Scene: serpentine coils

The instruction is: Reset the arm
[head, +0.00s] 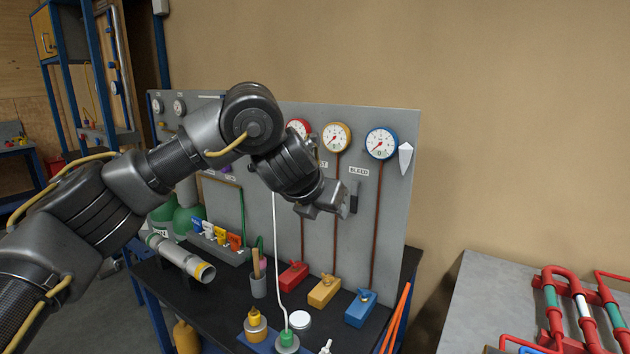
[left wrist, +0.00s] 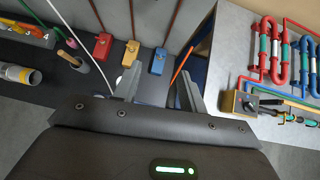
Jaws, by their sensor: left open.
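My left arm (head: 150,170) reaches in from the left and is bent at a joint in front of the grey gauge panel. My left gripper (head: 328,203) is in the air above the black workbench, in front of the panel. The left wrist view shows its two fingers (left wrist: 158,84) apart with nothing between them. My right gripper is in neither view.
The grey panel (head: 395,200) carries several gauges. Red (head: 292,275), yellow (head: 323,291) and blue (head: 360,308) valve blocks sit on the black bench below. A grey table (head: 480,290) with red serpentine coils (head: 553,300) stands at the right.

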